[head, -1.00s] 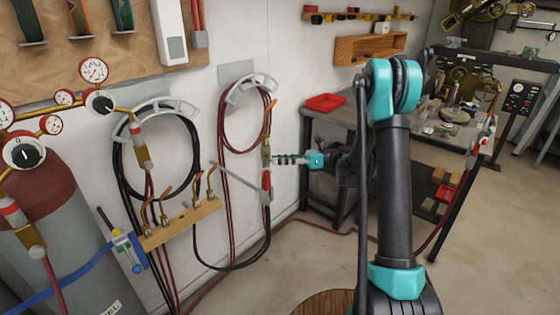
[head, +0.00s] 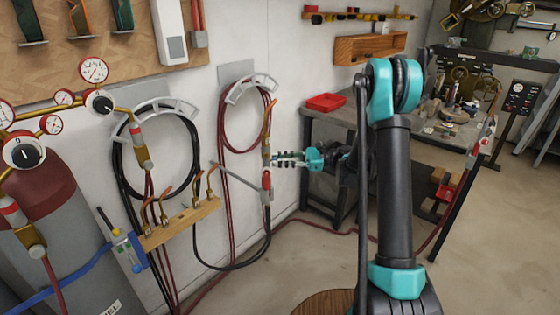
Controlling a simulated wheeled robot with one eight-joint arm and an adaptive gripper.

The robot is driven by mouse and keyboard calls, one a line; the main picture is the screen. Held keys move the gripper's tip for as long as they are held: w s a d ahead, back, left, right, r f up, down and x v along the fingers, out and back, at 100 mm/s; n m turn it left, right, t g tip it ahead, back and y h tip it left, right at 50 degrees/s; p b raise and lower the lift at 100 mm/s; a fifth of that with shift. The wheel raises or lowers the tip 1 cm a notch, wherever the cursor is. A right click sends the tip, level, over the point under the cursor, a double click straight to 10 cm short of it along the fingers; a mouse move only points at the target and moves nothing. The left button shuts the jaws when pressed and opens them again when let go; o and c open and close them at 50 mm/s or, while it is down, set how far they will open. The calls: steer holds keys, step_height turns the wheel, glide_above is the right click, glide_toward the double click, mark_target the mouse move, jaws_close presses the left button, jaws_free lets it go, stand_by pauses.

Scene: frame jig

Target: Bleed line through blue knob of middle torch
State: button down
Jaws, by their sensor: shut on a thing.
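A brass torch (head: 267,143) with a copper tip hangs upright on the white wall, in front of the right-hand red hose coil. My gripper (head: 274,158) reaches it from the right, fingers level, and its tips are shut on the torch's side. The knob there is hidden or too small to make out, and I cannot tell its colour. A lever-like part with a red piece (head: 266,181) is just below the fingertips. Several copper torch tips (head: 196,187) stand in a wooden rack (head: 184,224) to the left.
Gauges (head: 94,70) and a grey-red cylinder (head: 50,235) stand at far left. A workbench with a red tray (head: 325,102) is behind my arm. The floor below is mostly clear.

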steer(key=shift+n, duration=0.3)
steer(key=c, duration=1.3)
jaws_free()
steer(key=shift+c, duration=0.2)
steer(key=w+d, duration=0.1)
steer(key=d, duration=1.1)
steer(key=shift+w, duration=0.15)
